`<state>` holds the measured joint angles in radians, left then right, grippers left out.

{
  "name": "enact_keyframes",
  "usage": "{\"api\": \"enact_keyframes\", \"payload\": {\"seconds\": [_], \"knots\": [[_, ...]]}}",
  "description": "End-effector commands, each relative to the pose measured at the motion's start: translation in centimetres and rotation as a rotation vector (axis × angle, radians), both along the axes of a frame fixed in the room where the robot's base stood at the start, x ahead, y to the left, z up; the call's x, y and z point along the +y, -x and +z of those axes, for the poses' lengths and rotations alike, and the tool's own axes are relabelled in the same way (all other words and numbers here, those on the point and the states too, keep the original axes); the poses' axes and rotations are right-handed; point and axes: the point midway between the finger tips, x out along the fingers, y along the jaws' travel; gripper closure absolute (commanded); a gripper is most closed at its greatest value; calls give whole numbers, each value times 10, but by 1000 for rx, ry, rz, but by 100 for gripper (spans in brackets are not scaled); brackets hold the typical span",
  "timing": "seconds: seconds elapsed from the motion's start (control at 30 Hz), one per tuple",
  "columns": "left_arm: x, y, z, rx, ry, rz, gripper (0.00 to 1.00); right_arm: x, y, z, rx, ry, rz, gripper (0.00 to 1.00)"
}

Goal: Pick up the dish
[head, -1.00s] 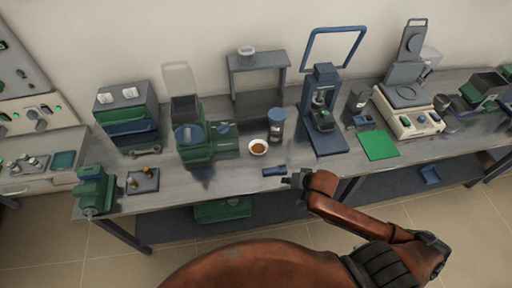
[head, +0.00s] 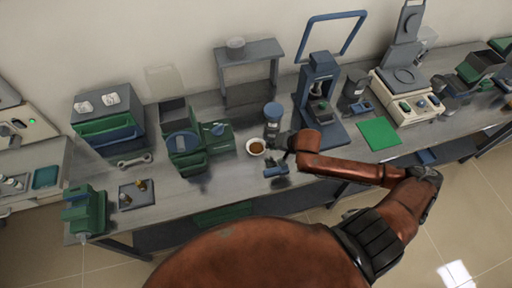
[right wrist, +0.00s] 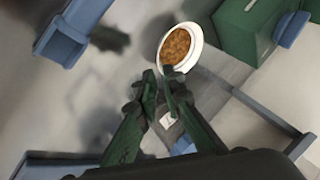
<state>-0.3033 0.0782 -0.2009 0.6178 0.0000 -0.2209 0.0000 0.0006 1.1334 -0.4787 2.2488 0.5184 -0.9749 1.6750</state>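The dish (head: 255,147) is a small white bowl with brown contents. It stands on the grey bench beside a dark jar with a blue lid (head: 272,114). In the right wrist view the dish (right wrist: 163,52) shows just beyond my fingertips. My right gripper (head: 279,141) is close to the dish, on its right side. In the wrist view its two dark green fingers (right wrist: 159,71) lean toward each other with a narrow gap between the tips. My left gripper is not in view.
A green grinder-like machine (head: 183,145) stands left of the dish. A blue press (head: 316,92) stands to the right, behind my right arm. A small blue item (head: 276,171) lies near the bench's front edge. A green mat (head: 380,133) lies farther right.

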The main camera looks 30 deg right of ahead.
Motion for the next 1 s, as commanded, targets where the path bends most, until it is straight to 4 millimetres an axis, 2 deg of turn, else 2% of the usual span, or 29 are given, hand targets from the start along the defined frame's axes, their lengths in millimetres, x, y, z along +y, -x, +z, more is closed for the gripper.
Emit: {"api": "enact_keyframes", "payload": {"seconds": [0.03, 0.13, 0.33, 0.5, 0.6, 0.73, 1.0], "knots": [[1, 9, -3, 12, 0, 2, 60, 2, -6, -5, -2, 0, 2, 91], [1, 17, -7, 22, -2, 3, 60, 4, -16, -18, -3, 1, 3, 91], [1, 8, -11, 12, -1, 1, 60, 7, -28, -35, -2, 1, 1, 91], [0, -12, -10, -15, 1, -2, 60, 6, -28, -37, -1, 1, 0, 91], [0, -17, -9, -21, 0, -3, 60, 6, -28, -37, -2, 2, 0, 91], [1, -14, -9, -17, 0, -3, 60, 6, -28, -37, -2, 2, 0, 100], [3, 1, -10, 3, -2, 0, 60, 5, -28, -37, -1, 2, -1, 100]]}}
